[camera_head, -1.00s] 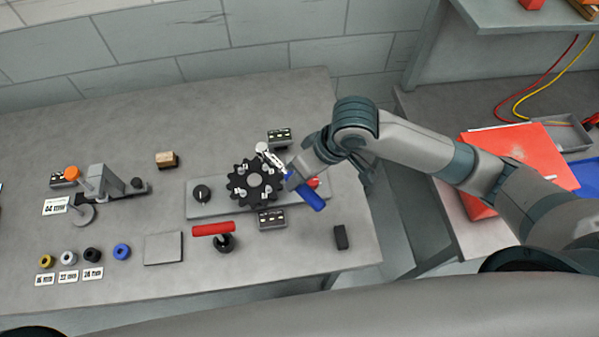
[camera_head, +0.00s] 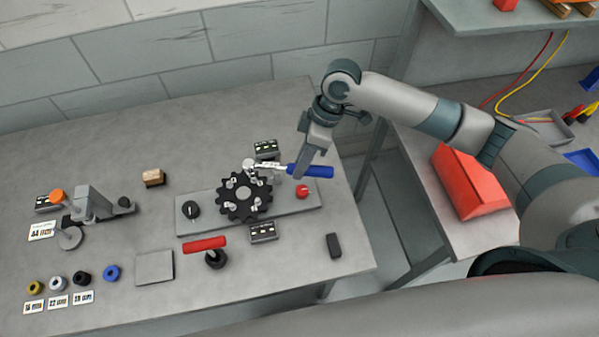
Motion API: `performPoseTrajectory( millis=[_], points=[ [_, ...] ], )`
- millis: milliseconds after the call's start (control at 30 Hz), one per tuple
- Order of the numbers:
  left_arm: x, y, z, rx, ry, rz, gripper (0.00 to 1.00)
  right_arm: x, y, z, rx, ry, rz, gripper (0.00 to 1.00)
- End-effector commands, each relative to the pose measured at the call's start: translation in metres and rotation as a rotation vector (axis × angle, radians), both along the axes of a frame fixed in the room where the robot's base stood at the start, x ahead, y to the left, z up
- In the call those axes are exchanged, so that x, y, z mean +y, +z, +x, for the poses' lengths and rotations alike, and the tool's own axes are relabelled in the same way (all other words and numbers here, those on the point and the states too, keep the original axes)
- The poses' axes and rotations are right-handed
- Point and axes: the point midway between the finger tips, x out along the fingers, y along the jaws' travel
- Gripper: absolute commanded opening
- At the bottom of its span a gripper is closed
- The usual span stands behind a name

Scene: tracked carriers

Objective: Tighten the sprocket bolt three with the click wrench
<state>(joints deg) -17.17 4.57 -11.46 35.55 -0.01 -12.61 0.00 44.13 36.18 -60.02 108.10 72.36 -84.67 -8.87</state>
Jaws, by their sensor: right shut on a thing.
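The black sprocket (camera_head: 258,206) lies on a grey base plate (camera_head: 300,207) on the bench, with several pale bolts standing on its face. The click wrench has a blue handle (camera_head: 321,171) and a silver shaft with a round head (camera_head: 249,163). Its head is over the sprocket's upper edge, at the top bolt; I cannot tell whether it is seated on it. My right gripper (camera_head: 300,171) is shut on the wrench near where shaft and handle meet, and the wrench lies nearly level across the picture. The fingers hide part of it. My left gripper is out of view.
A red knob (camera_head: 302,191) sits on the plate's right end. Small dark label boxes (camera_head: 263,232) flank the sprocket. Coloured rings (camera_head: 112,272) and a grey stand (camera_head: 93,203) are at left.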

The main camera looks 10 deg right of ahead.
Motion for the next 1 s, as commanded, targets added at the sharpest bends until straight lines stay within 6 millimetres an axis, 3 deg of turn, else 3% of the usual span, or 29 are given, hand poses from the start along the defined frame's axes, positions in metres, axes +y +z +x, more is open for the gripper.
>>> performPoseTrajectory(
  millis=[433,1000],
  points=[
    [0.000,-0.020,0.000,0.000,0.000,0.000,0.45,-0.007,-0.001,0.039,-0.002,0.297,0.000,0.00],
    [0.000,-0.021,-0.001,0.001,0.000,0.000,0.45,-0.008,0.001,0.042,-0.001,0.335,0.001,0.00]
  ],
)
